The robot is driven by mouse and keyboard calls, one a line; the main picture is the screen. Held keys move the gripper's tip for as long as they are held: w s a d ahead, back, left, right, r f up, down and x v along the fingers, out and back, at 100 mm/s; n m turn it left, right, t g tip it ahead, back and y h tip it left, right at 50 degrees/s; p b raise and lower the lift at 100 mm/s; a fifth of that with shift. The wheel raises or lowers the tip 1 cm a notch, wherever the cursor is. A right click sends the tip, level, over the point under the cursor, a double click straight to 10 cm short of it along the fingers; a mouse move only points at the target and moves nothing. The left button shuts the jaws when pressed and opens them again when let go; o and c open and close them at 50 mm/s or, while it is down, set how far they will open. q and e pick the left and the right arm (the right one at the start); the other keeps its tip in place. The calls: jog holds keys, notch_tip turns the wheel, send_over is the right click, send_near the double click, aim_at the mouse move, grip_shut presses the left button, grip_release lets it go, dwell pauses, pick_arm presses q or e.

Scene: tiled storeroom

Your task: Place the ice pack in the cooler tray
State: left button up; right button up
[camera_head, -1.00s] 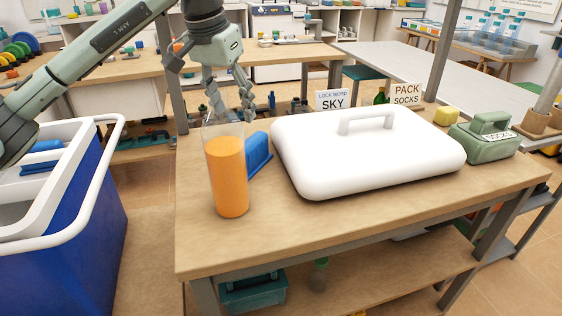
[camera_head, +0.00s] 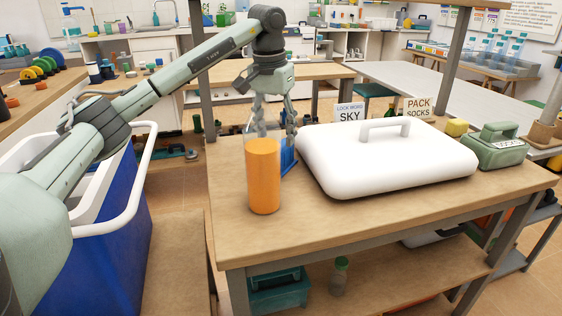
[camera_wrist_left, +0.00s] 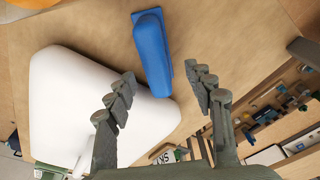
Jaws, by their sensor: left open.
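The blue ice pack (camera_head: 289,158) stands on edge on the wooden table, partly hidden behind a glass of orange liquid (camera_head: 263,178). In the left wrist view the ice pack (camera_wrist_left: 152,50) lies ahead of and between my open fingers. My left gripper (camera_head: 276,136) points down over the ice pack, open and empty; its fingertips look close to the pack's top, but contact is unclear. The blue cooler (camera_head: 122,235) with a white rim stands at the left, open on top. My left arm hides most of its inside, so the tray is not clearly seen. My right gripper is out of view.
A large white lid (camera_head: 385,162) with a handle lies right of the ice pack. Signs (camera_head: 349,113), a yellow block (camera_head: 456,127) and a green case (camera_head: 495,147) stand around it. The table's front left is clear. The glass stands close to the gripper.

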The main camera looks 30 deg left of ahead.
aim_at(288, 161)
pick_arm(q)
jog(key=f, duration=0.4)
jog(key=shift+w+d+f, duration=0.1)
jog(key=shift+w+d, duration=0.05)
jog(key=shift+d, duration=0.15)
jog(key=shift+c, duration=0.3)
grip_shut()
